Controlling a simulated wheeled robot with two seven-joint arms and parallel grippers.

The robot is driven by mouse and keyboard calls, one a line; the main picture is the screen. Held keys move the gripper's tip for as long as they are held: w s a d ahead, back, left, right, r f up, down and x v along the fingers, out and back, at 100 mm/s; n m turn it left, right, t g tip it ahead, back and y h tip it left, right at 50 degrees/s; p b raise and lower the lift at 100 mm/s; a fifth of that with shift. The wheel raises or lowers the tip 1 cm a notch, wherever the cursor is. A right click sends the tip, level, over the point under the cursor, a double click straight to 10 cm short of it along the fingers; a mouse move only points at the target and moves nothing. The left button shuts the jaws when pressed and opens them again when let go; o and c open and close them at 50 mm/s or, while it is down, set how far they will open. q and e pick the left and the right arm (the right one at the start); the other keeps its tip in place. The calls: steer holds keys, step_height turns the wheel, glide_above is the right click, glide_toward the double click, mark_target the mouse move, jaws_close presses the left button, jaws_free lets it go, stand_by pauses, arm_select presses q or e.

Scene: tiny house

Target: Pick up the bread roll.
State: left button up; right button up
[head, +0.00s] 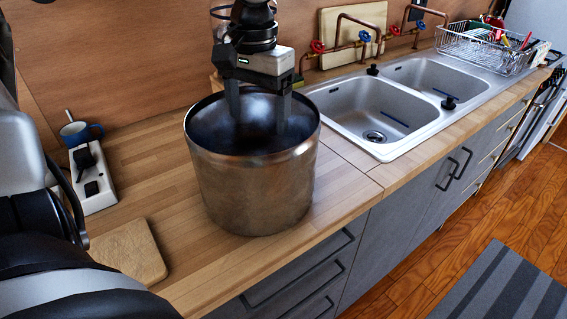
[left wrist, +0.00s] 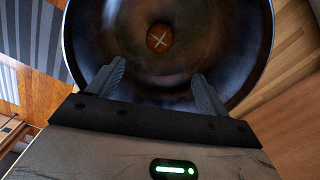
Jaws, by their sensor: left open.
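The bread roll (left wrist: 159,38) is small, round and brown with a pale cross on top. In the left wrist view it lies inside a deep metal pot (head: 250,185), on the bottom. The pot stands on the wooden counter, left of the sink. My left gripper (head: 258,132) points down into the pot's mouth, its fingers apart. In the left wrist view the gripper (left wrist: 163,85) has nothing between its fingers, and the roll is beyond the fingertips. The pot wall hides the roll in the head view. My right gripper is not in view.
A double sink (head: 385,110) with copper taps is right of the pot. A dish rack (head: 485,48) stands beyond it. A cutting board (head: 128,250), a socket strip (head: 92,180) and a blue mug (head: 80,133) are to the left.

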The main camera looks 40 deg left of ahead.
arm_select(q)
step_height(320, 180, down, 16)
steer(key=shift+s, duration=0.1)
steer(key=c, duration=1.1)
